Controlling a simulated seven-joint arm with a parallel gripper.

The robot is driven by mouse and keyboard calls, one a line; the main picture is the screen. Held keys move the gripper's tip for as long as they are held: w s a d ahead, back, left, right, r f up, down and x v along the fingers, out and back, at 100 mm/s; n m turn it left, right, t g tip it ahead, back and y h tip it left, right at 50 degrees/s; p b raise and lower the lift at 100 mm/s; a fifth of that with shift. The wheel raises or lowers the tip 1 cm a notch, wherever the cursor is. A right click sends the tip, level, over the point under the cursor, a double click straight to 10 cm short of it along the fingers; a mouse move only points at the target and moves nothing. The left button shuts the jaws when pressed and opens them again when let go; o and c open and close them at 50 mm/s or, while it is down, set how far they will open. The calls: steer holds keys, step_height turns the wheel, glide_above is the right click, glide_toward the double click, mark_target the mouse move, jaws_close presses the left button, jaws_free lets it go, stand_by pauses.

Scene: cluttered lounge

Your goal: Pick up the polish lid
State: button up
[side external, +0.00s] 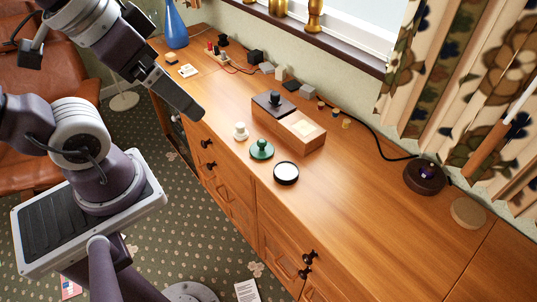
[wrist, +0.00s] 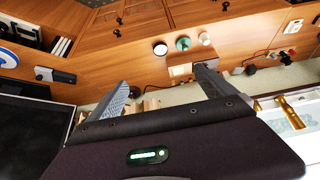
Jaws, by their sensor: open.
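On the wooden cabinet top (side external: 375,205) three small round things stand in a row: a black-rimmed disc with a white face (side external: 286,173), a green knobbed piece (side external: 262,150) and a cream knobbed piece (side external: 240,132). I cannot tell for certain which is the polish lid. In the wrist view the white-faced disc (wrist: 160,48), the green piece (wrist: 183,43) and the cream piece (wrist: 204,38) lie beyond the fingertips. My gripper (side external: 196,112) is above the cabinet's front edge, up and left of the row. In the wrist view its fingers (wrist: 162,77) are apart and empty.
A wooden box (side external: 312,140) with a black knobbed block (side external: 273,103) stands behind the row. A blue vase (side external: 176,27) and small items stand at the far left. A dark round base (side external: 424,178) and cord lie right.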

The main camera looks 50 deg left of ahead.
steer(key=w+a+f+m+g, duration=0.25)
steer(key=w+m, duration=0.25)
steer(key=w, duration=0.6)
steer(key=m+g, duration=0.3)
steer(key=m, duration=1)
glide_above(262, 141)
step_height(262, 141, down, 28)
steer(key=shift+w+d+r, duration=0.15)
steer(key=shift+r, duration=0.1)
steer(key=f, duration=0.7)
steer(key=shift+a, duration=0.2)
steer(key=c, duration=1.4)
steer(key=shift+r, duration=0.1)
steer(key=shift+c, duration=0.2)
